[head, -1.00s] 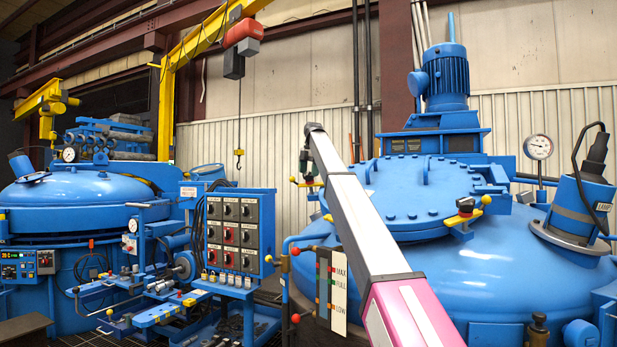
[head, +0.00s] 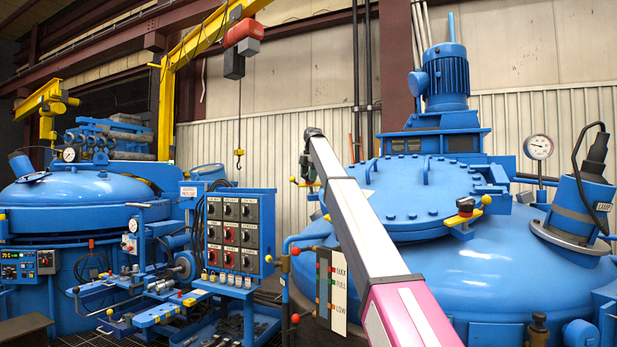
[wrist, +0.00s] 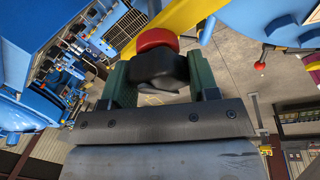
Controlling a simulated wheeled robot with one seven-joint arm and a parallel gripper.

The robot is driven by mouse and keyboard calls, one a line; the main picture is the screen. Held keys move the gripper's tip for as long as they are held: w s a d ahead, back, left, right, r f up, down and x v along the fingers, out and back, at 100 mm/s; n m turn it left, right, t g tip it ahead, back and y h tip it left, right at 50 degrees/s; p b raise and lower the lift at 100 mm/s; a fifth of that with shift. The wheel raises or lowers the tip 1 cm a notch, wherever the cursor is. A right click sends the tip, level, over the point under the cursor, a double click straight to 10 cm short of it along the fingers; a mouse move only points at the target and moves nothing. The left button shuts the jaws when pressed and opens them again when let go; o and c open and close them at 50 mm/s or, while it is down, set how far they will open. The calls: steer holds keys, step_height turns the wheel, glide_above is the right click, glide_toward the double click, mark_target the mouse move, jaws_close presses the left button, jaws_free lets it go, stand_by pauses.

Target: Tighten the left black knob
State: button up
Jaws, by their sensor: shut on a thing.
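A yellow bar (wrist: 195,18) runs just behind the knob.
A blue control panel (head: 240,190) with several switches stands left of my arm. A tall blue motor (head: 446,78) rises behind the lid. A round gauge (head: 538,147) is at the right. A crane hook (head: 239,153) hangs at the back.

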steer(key=m+t, duration=0.1)
steer(key=m, duration=0.3)
steer(key=shift+s+y, duration=0.1)
steer(key=shift+y, duration=0.2)
steer(key=m+t, duration=0.2)
steer(key=m, duration=0.2)
steer(key=m+t, duration=0.1)
steer(key=m, duration=0.4)
steer(key=shift+m+t+h, duration=0.4)
steer(key=shift+m+t, duration=0.4)
steer(key=shift+m, duration=1.2)
steer(key=o, duration=0.9)
